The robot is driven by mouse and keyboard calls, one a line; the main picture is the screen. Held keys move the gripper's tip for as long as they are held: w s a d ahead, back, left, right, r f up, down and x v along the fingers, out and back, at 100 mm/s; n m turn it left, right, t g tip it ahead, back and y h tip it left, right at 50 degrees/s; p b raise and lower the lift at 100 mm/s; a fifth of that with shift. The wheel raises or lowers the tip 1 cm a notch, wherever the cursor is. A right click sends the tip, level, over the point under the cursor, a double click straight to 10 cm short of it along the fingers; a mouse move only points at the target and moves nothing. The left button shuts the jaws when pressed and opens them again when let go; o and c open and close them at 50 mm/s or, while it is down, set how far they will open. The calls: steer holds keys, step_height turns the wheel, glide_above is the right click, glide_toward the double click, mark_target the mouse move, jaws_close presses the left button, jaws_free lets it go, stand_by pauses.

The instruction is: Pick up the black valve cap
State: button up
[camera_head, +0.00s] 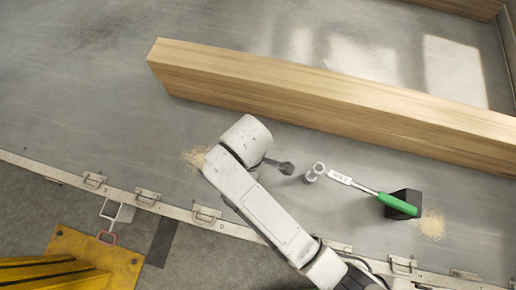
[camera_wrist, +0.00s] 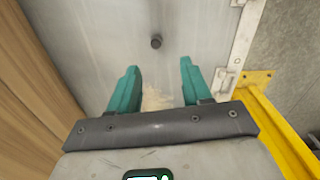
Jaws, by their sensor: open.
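The black valve cap (camera_wrist: 156,41) is a small dark cylinder on the grey metal floor near the top middle of the wrist view. In the head view I cannot pick it out surely. My gripper (camera_wrist: 158,74) is open and empty, its two teal fingers set wide apart. In the wrist view the cap appears beyond the fingertips, close to midway between them, with clear floor around it. Nothing touches the cap. In the head view my white arm hides the gripper and the floor beneath it.
A long wooden beam (camera_head: 330,95) lies across the floor. A rail (camera_head: 120,190) with latches borders the floor; a yellow piece (camera_head: 90,255) stands beyond.

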steer(key=f, duration=0.9)
steer(key=shift+w+d+f, duration=0.1)
steer(key=shift+w, duration=0.25)
steer(key=shift+c, duration=0.3)
jaws_close()
